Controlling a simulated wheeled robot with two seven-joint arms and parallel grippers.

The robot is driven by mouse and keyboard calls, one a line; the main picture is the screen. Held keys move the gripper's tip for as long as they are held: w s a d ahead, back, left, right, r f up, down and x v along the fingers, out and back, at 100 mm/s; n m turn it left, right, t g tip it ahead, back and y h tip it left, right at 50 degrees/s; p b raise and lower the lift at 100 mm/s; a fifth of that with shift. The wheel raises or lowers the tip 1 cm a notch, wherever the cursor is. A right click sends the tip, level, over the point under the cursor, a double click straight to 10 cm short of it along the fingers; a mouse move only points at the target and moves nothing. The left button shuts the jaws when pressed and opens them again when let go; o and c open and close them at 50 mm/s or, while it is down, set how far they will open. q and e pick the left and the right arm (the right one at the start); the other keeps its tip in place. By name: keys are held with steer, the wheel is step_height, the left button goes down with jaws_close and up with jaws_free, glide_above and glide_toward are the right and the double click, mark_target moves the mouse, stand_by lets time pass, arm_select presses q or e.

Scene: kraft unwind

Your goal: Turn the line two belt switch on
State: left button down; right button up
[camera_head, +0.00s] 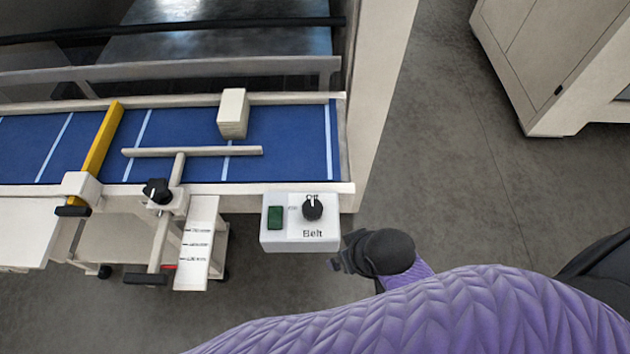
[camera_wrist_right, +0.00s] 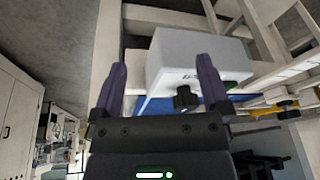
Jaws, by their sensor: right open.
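The belt switch is a black rotary knob (camera_head: 312,208) on a white control box (camera_head: 276,240) at the conveyor's front right corner. "Off" is printed above the knob and "Belt" below it. A green rectangle (camera_head: 275,217) sits left of the knob. In the right wrist view the knob (camera_wrist_right: 186,98) shows on the box (camera_wrist_right: 196,58), between and beyond the fingers. My right gripper (camera_head: 345,257) is beside the box's lower right; in the wrist view (camera_wrist_right: 163,85) its fingers are apart and empty. My left gripper is not in view.
A blue conveyor belt (camera_head: 180,130) runs left from the box, carrying a beige block (camera_head: 233,113). A yellow bar (camera_head: 102,138) crosses it. Another black knob (camera_head: 157,191) and a scale plate (camera_head: 197,243) are left of the box. Grey floor (camera_head: 440,170) is open at right.

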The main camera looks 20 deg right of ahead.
steer(key=w+a+r+m+y+p, duration=0.2)
steer(key=a+r+m, duration=0.1)
steer(key=a+r, duration=0.25)
steer(key=w+a+r+m+y+p, duration=0.1)
steer(key=w+a+r+m+y, duration=0.2)
steer(key=r, duration=0.4)
steer(key=m+g+h, duration=0.2)
steer(key=m, duration=1.4)
glide_toward(313, 207)
steer(key=b+x, duration=0.2)
steer(key=x, duration=0.7)
steer(key=shift+f, duration=0.1)
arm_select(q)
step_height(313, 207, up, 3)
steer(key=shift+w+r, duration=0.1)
